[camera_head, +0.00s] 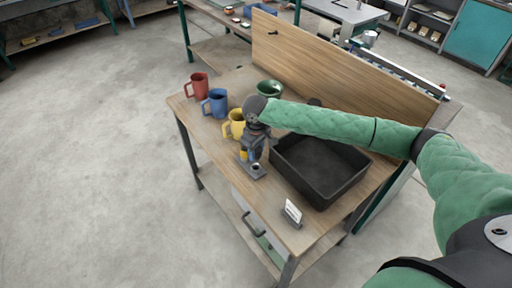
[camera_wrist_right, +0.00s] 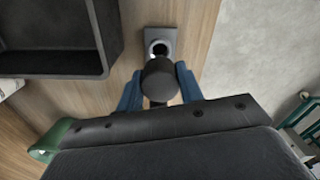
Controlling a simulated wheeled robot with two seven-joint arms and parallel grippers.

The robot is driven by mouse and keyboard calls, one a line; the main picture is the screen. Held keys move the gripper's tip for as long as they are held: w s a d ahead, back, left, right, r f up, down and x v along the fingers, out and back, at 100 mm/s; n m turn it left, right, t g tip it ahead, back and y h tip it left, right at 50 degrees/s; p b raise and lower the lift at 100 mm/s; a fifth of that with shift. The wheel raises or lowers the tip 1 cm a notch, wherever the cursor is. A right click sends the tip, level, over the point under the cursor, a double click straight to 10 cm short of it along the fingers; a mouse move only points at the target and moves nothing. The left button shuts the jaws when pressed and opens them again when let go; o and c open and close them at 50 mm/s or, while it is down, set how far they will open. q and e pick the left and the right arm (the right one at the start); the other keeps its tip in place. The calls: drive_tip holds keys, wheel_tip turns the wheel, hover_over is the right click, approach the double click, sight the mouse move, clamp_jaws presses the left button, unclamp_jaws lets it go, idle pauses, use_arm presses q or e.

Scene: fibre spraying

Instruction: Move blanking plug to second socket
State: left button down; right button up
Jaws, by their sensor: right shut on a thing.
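My right gripper (camera_head: 253,153) reaches down over a small grey socket block (camera_head: 257,174) near the left front edge of the table. In the wrist view its blue fingers (camera_wrist_right: 159,88) are shut on the dark round blanking plug (camera_wrist_right: 159,77). One open socket (camera_wrist_right: 160,47) with a dark hole shows on the grey block, just beyond the plug. The plug and my gripper hide the rest of the block. I cannot tell whether the plug is seated or held above it. My left gripper is not in view.
A black tray (camera_head: 355,174) stands right of the block; its wall (camera_wrist_right: 103,35) shows in the wrist view. Red (camera_head: 199,86), blue (camera_head: 216,103) and yellow (camera_head: 233,124) mugs and a green bowl (camera_head: 270,88) stand behind. A card holder (camera_head: 292,214) is at the front.

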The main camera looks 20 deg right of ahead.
sight(256, 156)
drive_tip(key=shift+f+b, duration=0.3)
drive_tip(key=shift+f, duration=1.35)
drive_tip(key=shift+p, duration=0.6)
drive_tip(key=shift+f, duration=1.6)
idle(0.8)
drive_tip(key=o, duration=1.1)
